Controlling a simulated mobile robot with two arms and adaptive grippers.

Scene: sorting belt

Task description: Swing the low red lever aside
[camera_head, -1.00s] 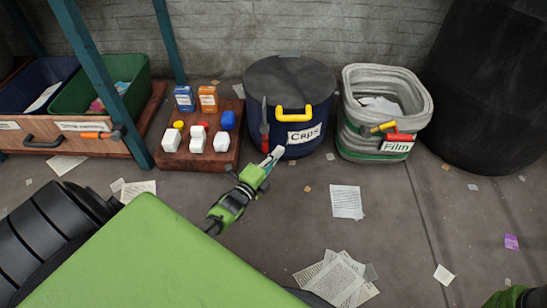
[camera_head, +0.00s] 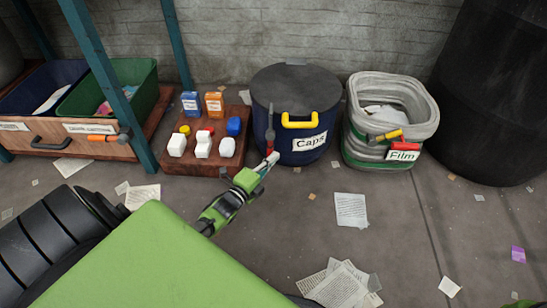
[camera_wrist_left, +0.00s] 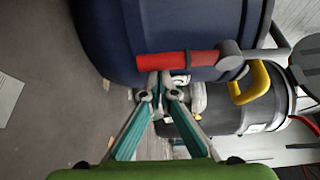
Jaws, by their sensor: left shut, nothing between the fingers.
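The low red lever (camera_head: 271,136) hangs on the front left side of the blue Caps bin (camera_head: 262,92), with a grey upper arm and a red grip pointing down. In the left wrist view, its red grip (camera_wrist_left: 177,62) lies across the upper middle against the dark blue bin wall (camera_wrist_left: 150,22). My left gripper (camera_head: 270,160) is shut and empty at the lower end of the red grip. In the left wrist view, its fingertips (camera_wrist_left: 160,88) are together just beside the grip; I cannot tell whether they touch it. My right gripper is not in view.
A yellow handle (camera_head: 302,121) sits on the Caps bin's front. To the right stand the grey Film bin (camera_head: 414,126) and a black barrel (camera_head: 490,90). A wooden board (camera_head: 193,168) with bottles and boxes is to the left. Paper sheets (camera_head: 350,209) litter the floor.

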